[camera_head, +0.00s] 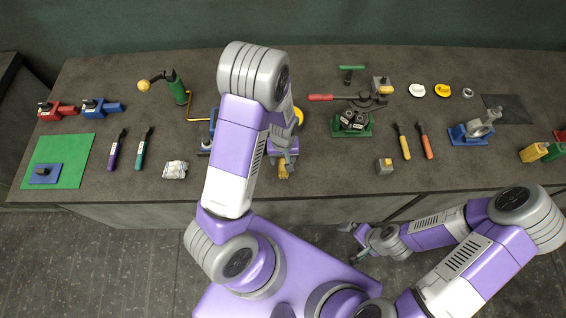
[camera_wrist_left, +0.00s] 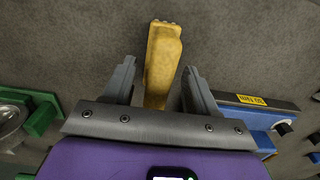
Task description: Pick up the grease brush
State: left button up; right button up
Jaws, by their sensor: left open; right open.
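A yellow piece (camera_wrist_left: 162,55) with a wider, bumpy far end lies on the bench in the left wrist view. It looks like the grease brush, but I cannot tell for sure. It also shows in the head view (camera_head: 283,173), partly hidden by my left gripper (camera_head: 284,160). In the left wrist view my left gripper (camera_wrist_left: 158,85) is open, one finger on each side of the yellow piece, with gaps showing. The near end of the piece is hidden behind the gripper body. My right gripper (camera_head: 351,243) is open and empty, in front of the bench.
Several slim-handled tools lie on the bench (camera_head: 235,182), purple (camera_head: 114,150) and teal (camera_head: 143,150) at left, yellow (camera_head: 403,145) and orange (camera_head: 425,145) at right. A green fixture (camera_head: 351,130) stands right of my left gripper. A small grey block (camera_head: 384,166) lies near the front edge.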

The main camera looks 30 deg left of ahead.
pick_arm(q)
grip_shut()
jog(key=shift+r, duration=0.1)
notch_tip(320, 180, up, 10)
jog(key=shift+f+p, duration=0.1)
jog(key=shift+p, duration=0.55)
jog(key=c, duration=0.6)
grip_release()
jog(key=c, duration=0.3)
